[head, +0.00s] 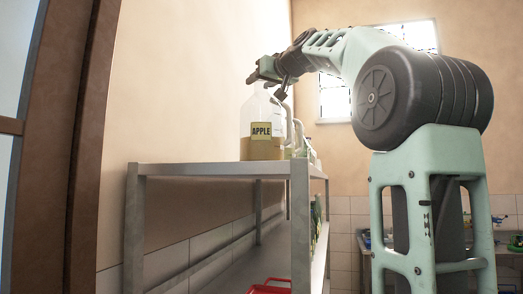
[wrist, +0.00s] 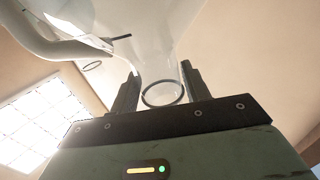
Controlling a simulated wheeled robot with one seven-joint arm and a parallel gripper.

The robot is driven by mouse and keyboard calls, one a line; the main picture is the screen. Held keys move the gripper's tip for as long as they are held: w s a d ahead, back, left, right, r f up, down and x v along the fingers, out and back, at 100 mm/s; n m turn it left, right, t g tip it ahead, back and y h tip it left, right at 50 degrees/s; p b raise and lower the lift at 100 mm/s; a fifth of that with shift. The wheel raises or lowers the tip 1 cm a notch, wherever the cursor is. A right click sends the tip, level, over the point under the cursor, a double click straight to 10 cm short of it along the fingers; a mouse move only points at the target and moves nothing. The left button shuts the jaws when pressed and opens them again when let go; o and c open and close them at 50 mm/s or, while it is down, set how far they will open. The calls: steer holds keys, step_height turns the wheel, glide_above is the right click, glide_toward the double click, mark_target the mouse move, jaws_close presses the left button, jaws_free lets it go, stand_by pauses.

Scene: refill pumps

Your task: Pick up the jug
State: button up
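The jug (head: 262,131) is clear, with a yellow label reading APPLE and amber liquid in its lower part. It stands upright on the top shelf of a metal rack (head: 200,168). My gripper (head: 256,77) is at the top of the jug in the head view. In the wrist view, the two fingers of my gripper (wrist: 160,82) are apart, one on each side of the jug's narrow neck (wrist: 163,93). The gaps are too small to tell whether the fingers press on it. The jug's pale body (wrist: 130,25) fills the upper middle there.
White curved spouts (head: 297,130) and other containers stand just right of the jug on the shelf. A red crate (head: 270,286) is on a lower level. A wall is behind the rack. The shelf left of the jug is clear.

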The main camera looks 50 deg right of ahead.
jaws_close()
stand_by(1.1)
steer(key=shift+r, duration=0.15)
